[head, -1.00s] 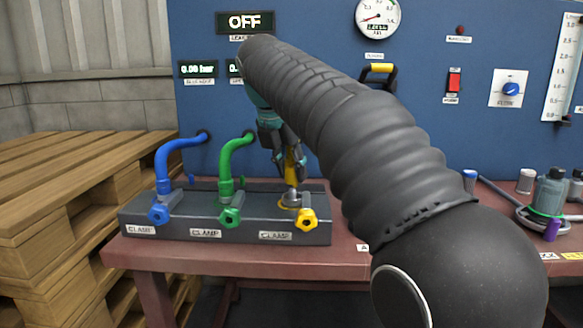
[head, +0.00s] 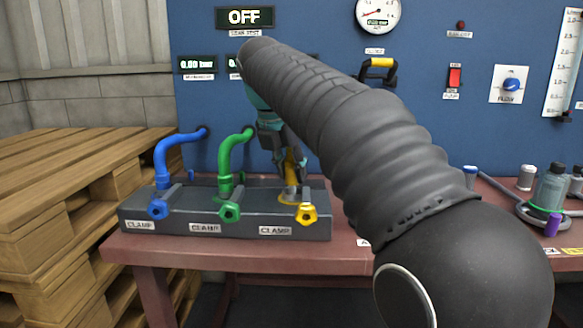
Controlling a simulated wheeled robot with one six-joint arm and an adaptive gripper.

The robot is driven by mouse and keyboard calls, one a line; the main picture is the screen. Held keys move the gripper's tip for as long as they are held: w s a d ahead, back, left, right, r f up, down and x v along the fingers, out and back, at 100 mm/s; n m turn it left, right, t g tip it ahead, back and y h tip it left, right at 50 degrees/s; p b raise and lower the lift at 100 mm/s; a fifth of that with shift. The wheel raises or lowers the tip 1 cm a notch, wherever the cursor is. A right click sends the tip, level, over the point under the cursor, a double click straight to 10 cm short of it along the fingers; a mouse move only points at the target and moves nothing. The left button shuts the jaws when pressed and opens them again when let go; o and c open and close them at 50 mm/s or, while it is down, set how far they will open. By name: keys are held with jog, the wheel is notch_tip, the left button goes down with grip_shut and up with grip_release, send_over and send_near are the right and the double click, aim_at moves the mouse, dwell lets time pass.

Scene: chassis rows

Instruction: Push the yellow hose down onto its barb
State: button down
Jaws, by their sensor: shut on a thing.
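The yellow hose (head: 290,166) stands roughly upright at the right end of the dark clamp block (head: 180,220). My gripper (head: 289,163) is shut on it from above, close over the block. The hose's lower end meets a metal barb (head: 290,194) with a yellowish ring at its base. How far the hose covers the barb is too small to tell. A yellow clamp knob (head: 306,213) sits on the block's front just right of the barb. My arm hides the hose's upper part.
The blue hose (head: 165,165) and green hose (head: 227,165) stand on the same block to the left, each with its own knob. A blue panel (head: 330,130) with gauges rises behind. Bottles (head: 550,190) and a round tray stand on the table at right.

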jog(key=shift+f+b, duration=0.65)
jog(key=shift+f, duration=0.55)
jog(key=shift+f, duration=0.35)
jog(key=shift+f+b, duration=0.25)
jog(key=shift+b, duration=0.05)
jog(key=c, duration=0.7)
grip_release()
jog(key=shift+c, duration=0.2)
jog(key=shift+r, duration=0.1)
jog(key=v, duration=1.2)
jog(key=shift+w, duration=0.1)
